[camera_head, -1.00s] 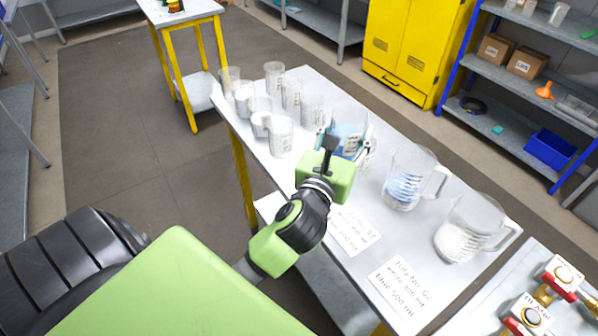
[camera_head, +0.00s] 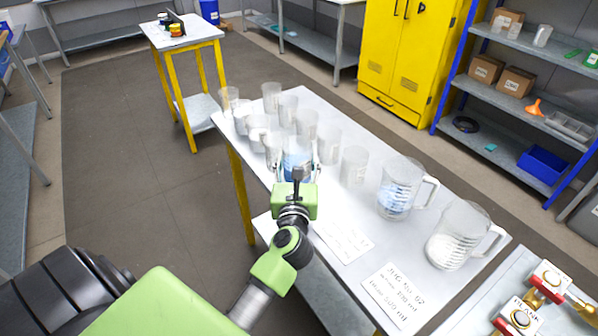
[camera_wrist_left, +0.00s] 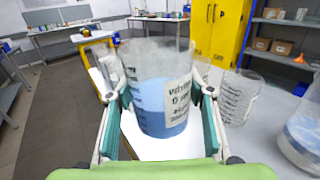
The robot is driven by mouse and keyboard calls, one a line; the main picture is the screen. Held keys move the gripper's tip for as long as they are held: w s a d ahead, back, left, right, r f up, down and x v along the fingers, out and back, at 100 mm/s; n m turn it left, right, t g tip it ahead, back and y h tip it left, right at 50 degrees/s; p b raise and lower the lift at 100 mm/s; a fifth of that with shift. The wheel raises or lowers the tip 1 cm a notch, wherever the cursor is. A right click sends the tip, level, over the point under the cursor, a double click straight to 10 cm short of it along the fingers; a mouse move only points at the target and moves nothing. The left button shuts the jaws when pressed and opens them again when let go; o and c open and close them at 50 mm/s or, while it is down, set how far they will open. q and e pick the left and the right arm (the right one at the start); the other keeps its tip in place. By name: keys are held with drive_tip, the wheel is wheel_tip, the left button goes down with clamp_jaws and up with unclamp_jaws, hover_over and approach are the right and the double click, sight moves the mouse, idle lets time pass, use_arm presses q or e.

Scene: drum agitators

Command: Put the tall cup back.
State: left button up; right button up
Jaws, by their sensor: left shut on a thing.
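My left gripper (camera_head: 297,172) is shut on a clear cup with blue liquid (camera_head: 297,158) and a printed label. In the left wrist view this cup (camera_wrist_left: 160,95) stands upright between the two fingers of the gripper (camera_wrist_left: 160,120). In the head view it is at the near left edge of the white table (camera_head: 385,240), in front of a group of clear cups. Whether its base touches the table cannot be told. Several clear graduated cups (camera_head: 328,146) stand in rows behind and beside it. My right gripper is not in view.
A cup (camera_head: 354,165) stands close on the right of the held one. Two handled jugs, one with blue contents (camera_head: 398,190) and one with white (camera_head: 457,236), stand farther right. Printed sheets (camera_head: 395,296) lie along the near edge.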

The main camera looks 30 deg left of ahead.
use_arm(q)
drive_tip(key=w+f, duration=0.1)
drive_tip(key=f, duration=0.1)
drive_tip(key=w+a+f, duration=0.1)
drive_tip(key=w+a+f+b, duration=0.1)
drive_tip(key=w+f, duration=0.1)
drive_tip(key=shift+a+f, duration=0.1)
drive_tip(key=shift+f, duration=1.75)
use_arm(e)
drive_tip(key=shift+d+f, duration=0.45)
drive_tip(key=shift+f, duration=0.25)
use_arm(q)
drive_tip(key=shift+f+b, duration=0.15)
drive_tip(key=shift+b, duration=0.15)
drive_tip(key=o, duration=1.4)
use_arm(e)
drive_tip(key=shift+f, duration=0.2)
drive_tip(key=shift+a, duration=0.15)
